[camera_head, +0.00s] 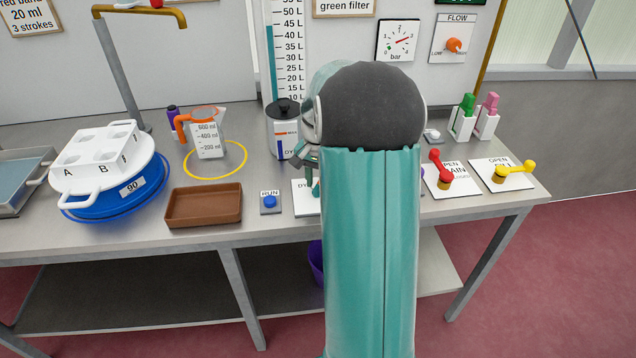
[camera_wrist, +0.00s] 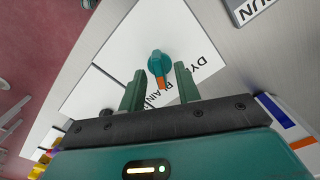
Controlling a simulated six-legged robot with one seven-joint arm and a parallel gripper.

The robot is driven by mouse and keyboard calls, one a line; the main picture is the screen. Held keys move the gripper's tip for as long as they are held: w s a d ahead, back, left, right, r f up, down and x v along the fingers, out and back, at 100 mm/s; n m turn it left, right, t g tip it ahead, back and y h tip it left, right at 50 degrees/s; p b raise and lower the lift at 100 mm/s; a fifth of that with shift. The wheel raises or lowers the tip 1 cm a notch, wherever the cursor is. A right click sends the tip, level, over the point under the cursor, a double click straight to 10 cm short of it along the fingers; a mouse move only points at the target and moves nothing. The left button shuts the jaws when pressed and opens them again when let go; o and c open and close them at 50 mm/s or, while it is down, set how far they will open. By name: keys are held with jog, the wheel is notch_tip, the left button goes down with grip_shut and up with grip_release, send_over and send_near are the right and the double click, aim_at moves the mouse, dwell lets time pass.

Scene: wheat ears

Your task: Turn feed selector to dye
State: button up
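The feed selector (camera_wrist: 157,65) is a teal knob with an orange pointer on a white plate (camera_wrist: 105,55). In the wrist view its pointer aims down the picture, toward a partly hidden label ending in "AIN"; a label beginning "DY" lies to its right. My gripper (camera_wrist: 159,72) is open, with its two green fingers apart on either side of the knob's pointer end. I cannot tell whether either finger touches the knob. In the head view my arm hides the knob and most of the gripper; the plate's left edge (camera_head: 303,203) shows.
A blue RUN button (camera_head: 269,202) and a brown tray (camera_head: 204,206) lie left of the plate. A white dye canister (camera_head: 284,140) stands behind it. Red (camera_head: 440,168) and yellow (camera_head: 514,170) valve handles are to the right. A measuring jug (camera_head: 207,135) stands farther left.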

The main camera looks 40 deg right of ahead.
jog(key=shift+f, duration=0.55)
jog(key=shift+c, duration=0.4)
grip_shut()
jog(key=shift+n, duration=0.4)
jog(key=n, duration=0.5)
jog(key=shift+r+n, duration=0.1)
jog(key=shift+n, duration=0.2)
jog(key=n, duration=0.5)
jog(key=shift+n, duration=0.4)
